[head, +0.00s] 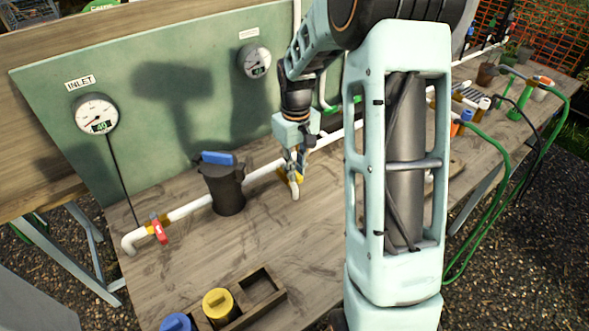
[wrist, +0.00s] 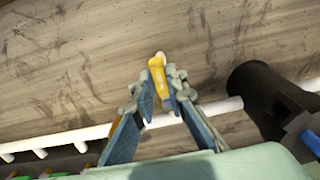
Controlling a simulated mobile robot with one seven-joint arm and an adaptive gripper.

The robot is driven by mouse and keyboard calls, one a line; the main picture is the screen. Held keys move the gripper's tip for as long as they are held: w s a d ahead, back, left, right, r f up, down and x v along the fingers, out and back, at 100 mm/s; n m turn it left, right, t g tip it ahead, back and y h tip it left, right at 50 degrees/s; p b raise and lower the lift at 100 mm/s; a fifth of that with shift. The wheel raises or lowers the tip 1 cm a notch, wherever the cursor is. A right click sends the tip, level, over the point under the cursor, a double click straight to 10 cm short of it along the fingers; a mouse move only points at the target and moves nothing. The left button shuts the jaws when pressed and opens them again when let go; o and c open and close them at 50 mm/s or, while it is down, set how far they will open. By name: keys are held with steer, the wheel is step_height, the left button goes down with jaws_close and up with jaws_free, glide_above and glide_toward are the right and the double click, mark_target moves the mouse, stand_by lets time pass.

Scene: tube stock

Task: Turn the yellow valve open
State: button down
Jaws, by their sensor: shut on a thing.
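The yellow valve (head: 284,173) sits on the white pipe, to the right of the dark canister in the head view. Its yellow lever (wrist: 157,76) has a pale tip and points away from the pipe, across its line. My gripper (head: 293,171) comes down from above and is shut on the lever. In the wrist view my gripper's fingers (wrist: 161,92) stand on both sides of the lever, with its tip past them. The valve body is mostly hidden behind the fingers.
The white pipe (head: 190,207) runs along the bench (head: 262,228) with a red valve (head: 158,229) at left. A dark canister (head: 228,190) with a blue top stands close by. An INLET gauge (head: 97,114) and a second gauge (head: 254,61) hang on the green board (head: 150,70). A wooden tray (head: 262,311) is in front.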

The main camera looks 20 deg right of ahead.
steer(key=shift+w+r, duration=0.1)
stand_by(0.3)
steer(key=c, duration=1.9)
jaws_free()
steer(key=shift+c, duration=0.2)
step_height(320, 180, up, 12)
